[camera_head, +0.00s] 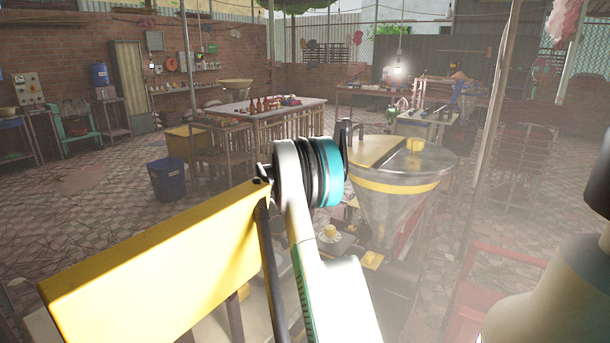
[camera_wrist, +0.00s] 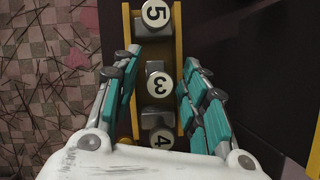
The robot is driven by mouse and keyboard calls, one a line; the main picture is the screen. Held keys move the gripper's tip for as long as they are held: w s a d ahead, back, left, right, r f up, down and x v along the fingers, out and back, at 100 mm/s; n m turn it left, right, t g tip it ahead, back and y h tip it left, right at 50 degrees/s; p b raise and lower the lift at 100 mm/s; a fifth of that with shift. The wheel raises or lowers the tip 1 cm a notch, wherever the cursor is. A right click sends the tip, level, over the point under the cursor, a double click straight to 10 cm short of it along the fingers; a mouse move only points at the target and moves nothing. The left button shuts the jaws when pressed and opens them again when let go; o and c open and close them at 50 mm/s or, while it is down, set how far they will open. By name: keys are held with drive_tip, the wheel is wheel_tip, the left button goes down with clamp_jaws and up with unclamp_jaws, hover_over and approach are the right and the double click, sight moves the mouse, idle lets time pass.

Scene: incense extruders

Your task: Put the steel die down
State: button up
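In the wrist view, my gripper (camera_wrist: 163,60) has its two teal-padded fingers spread, one on each side of a narrow rack (camera_wrist: 181,40) with yellow side rails. Between the fingers is a grey metal die with a round white tag marked 3 (camera_wrist: 158,85). A small gap seems to show between it and the fingers, though contact lower down cannot be told. A die tagged 5 (camera_wrist: 154,14) sits farther up the row, and one tagged 4 (camera_wrist: 162,138) sits nearer the palm. Which die is the steel one cannot be told. My fingers cannot be made out in the head view.
A large steel hopper (camera_head: 390,205) with a yellow band stands just beyond my arm. A yellow beam (camera_head: 160,262) crosses the lower left. A blue bin (camera_head: 167,180) and a table with red bottles (camera_head: 270,108) stand farther back. The tiled floor at left is mostly clear.

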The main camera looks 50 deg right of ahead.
drive_tip(key=p+v, duration=0.3)
drive_tip(key=v, duration=0.5)
drive_tip(key=shift+s+r, duration=0.1)
drive_tip(key=shift+r, duration=0.05)
